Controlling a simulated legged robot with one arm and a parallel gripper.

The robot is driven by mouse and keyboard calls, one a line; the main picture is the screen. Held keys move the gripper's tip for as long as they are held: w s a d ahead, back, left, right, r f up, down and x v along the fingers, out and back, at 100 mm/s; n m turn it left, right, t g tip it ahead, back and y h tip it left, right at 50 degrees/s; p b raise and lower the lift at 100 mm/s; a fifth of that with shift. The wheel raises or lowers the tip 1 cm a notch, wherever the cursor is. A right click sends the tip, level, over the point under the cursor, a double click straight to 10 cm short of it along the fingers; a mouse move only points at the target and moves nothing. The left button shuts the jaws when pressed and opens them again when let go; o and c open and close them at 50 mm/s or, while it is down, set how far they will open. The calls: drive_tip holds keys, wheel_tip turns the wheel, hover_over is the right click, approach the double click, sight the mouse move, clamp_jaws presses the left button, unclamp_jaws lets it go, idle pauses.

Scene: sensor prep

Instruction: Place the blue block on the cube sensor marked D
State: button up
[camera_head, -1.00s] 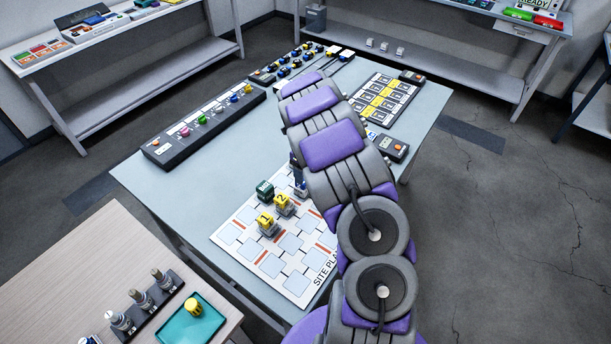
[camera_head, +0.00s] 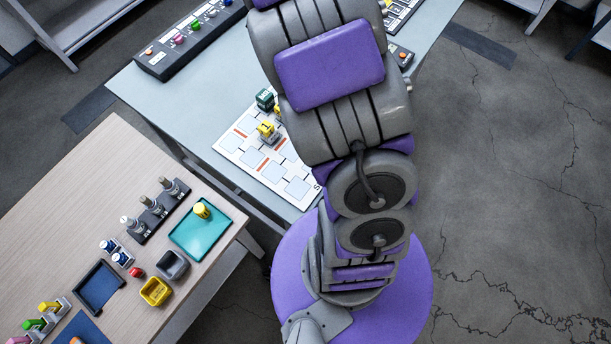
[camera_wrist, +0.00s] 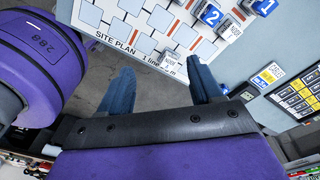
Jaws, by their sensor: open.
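In the wrist view, two blue blocks, a blue block numbered 2 (camera_wrist: 210,14) and a blue block numbered 1 (camera_wrist: 265,5), show at the top. A pale cube marked NODE (camera_wrist: 228,31) sits beside the block 2, and another pale NODE cube (camera_wrist: 170,62) is at the board's edge. I cannot read a D on either. My gripper (camera_wrist: 160,67) is open and empty, its fingers apart. The second NODE cube appears between the fingertips, but I cannot tell its distance. In the head view my arm hides the gripper and the blue blocks.
The site plan board (camera_head: 228,142) lies on the grey-blue table, with a green block (camera_head: 265,99) and a yellow block (camera_head: 267,131). A wooden table (camera_head: 75,180) at left holds a teal tray (camera_head: 185,236) and several small parts. Open floor lies to the right.

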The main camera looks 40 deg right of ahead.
drive_tip(key=s+a+r+n, duration=0.6)
drive_tip(key=s+a+n, duration=0.5)
drive_tip(key=s, duration=0.2)
drive_tip(key=s+a+n, duration=0.3)
drive_tip(key=s+n, duration=0.3)
drive_tip(key=s, duration=0.2)
drive_tip(key=s+a+n+g, duration=0.1)
drive_tip(key=s+a+n, duration=0.3)
drive_tip(key=s+n, duration=0.2)
drive_tip(key=shift+s+f+n+y, duration=0.15)
drive_tip(key=shift+s+n+y, duration=0.15)
drive_tip(key=shift+s, duration=0.65)
